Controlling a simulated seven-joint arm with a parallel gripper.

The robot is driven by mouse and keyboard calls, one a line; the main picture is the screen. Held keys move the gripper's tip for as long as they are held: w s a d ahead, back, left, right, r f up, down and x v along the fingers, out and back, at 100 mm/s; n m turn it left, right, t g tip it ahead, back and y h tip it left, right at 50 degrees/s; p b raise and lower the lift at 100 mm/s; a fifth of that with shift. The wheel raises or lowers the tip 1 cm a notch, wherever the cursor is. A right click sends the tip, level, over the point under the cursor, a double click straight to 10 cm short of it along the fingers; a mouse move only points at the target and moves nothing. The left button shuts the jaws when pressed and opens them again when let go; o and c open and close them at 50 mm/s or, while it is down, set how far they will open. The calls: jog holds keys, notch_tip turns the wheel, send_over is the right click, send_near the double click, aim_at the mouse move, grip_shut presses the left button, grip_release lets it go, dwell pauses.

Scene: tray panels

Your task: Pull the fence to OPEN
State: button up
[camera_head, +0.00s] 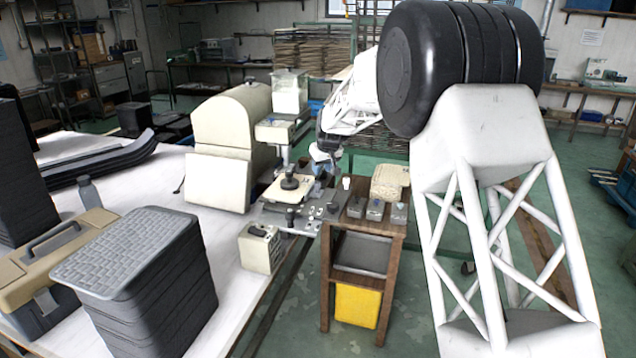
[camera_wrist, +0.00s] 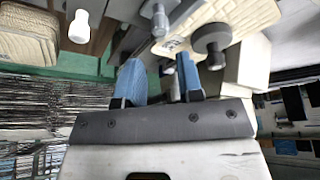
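A grey panel (camera_head: 270,212) with knobs and small controls stands at the table's edge below the beige machine. A beige plate (camera_head: 282,190) with a dark round knob (camera_head: 290,180) sits on it; the knob also shows in the wrist view (camera_wrist: 211,42). I cannot tell which part is the fence, and no OPEN mark is readable. My gripper (camera_head: 320,168) is over the panel's right back part, partly hidden by my arm. A small grey knob (camera_wrist: 158,20) lies just beyond the fingertips.
A wooden stand (camera_head: 390,228) on the right holds a woven beige block (camera_head: 389,182) and several small grey controls. A cream box (camera_head: 260,248) stands in front of the panel. A stack of grey trays (camera_head: 135,262) fills the near left. White table top (camera_head: 215,235) lies between.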

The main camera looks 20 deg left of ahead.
aim_at(318, 182)
dwell(0.3)
jog(key=shift+x, duration=3.85)
grip_shut()
